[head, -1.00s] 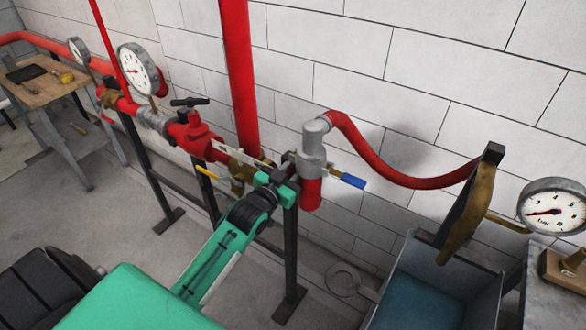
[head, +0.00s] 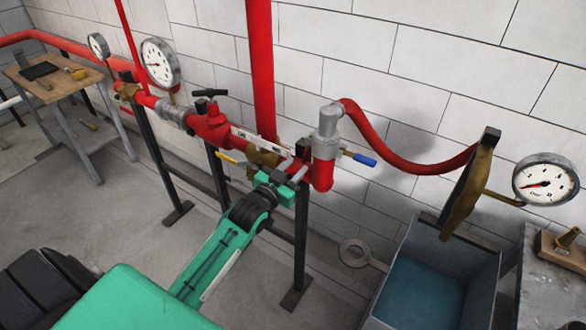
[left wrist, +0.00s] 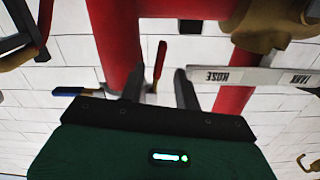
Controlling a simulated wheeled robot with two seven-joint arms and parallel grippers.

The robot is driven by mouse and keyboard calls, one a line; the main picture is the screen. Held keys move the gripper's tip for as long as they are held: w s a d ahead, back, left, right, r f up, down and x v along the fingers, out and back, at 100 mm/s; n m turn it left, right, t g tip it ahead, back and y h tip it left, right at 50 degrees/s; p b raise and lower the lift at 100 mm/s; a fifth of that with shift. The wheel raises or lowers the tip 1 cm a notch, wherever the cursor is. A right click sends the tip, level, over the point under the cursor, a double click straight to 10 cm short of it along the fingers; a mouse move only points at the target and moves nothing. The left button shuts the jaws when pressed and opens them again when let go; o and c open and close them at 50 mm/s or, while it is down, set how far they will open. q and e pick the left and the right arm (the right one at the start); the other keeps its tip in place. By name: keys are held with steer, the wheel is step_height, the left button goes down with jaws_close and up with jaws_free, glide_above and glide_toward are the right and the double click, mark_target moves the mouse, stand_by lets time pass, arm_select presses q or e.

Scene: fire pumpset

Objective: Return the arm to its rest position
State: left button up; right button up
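My left arm (head: 215,258), green with a black wrist, reaches from the bottom left toward the red pipework. My left gripper (head: 284,183) is in front of and below the pipe run, near the grey-capped red vertical fitting (head: 325,150). In the left wrist view the two dark fingers of the left gripper (left wrist: 160,88) stand apart with nothing held between them. A red handle (left wrist: 159,62) shows beyond the gap. A white plate marked HOSE and TANK (left wrist: 255,77) lies to the right of the fingers. My right gripper is not in view.
A blue-tipped lever (head: 365,159) and a yellow-tipped lever (head: 228,157) stick out near the gripper. A red hose (head: 410,166) curves to a brass nozzle (head: 466,200) over a grey tank (head: 470,255). Dark stand legs (head: 300,250) flank the gripper. Open floor (head: 120,225) lies left.

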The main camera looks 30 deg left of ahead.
arm_select(q)
steer(key=shift+a, duration=0.1)
steer(key=shift+w+f, duration=0.15)
steer(key=shift+w, duration=0.05)
steer(key=shift+s+f, duration=0.1)
steer(key=shift+f, duration=0.2)
steer(key=s+f+n+g+y, duration=0.1)
steer(key=s+f+g, duration=0.25)
steer(key=f, duration=1.15)
steer(key=s+f+g, duration=0.3)
steer(key=s+f, duration=0.1)
steer(key=f, duration=1.1)
steer(key=s+d+f+g, duration=0.1)
steer(key=s+f+g, duration=0.3)
steer(key=s+f, duration=1.4)
steer(key=s+d+f+g, duration=0.1)
steer(key=s+f+g, duration=0.1)
steer(key=s+f, duration=0.3)
steer(key=s+d+f+g, duration=0.1)
steer(key=s+f, duration=0.4)
steer(key=s, duration=0.8)
steer(key=s+d+f+g, duration=0.1)
steer(key=s+f+g, duration=0.2)
steer(key=s, duration=0.7)
steer(key=shift+d+f+m+y, duration=0.2)
steer(key=shift+f+m+y, duration=0.1)
steer(key=shift+f, duration=0.65)
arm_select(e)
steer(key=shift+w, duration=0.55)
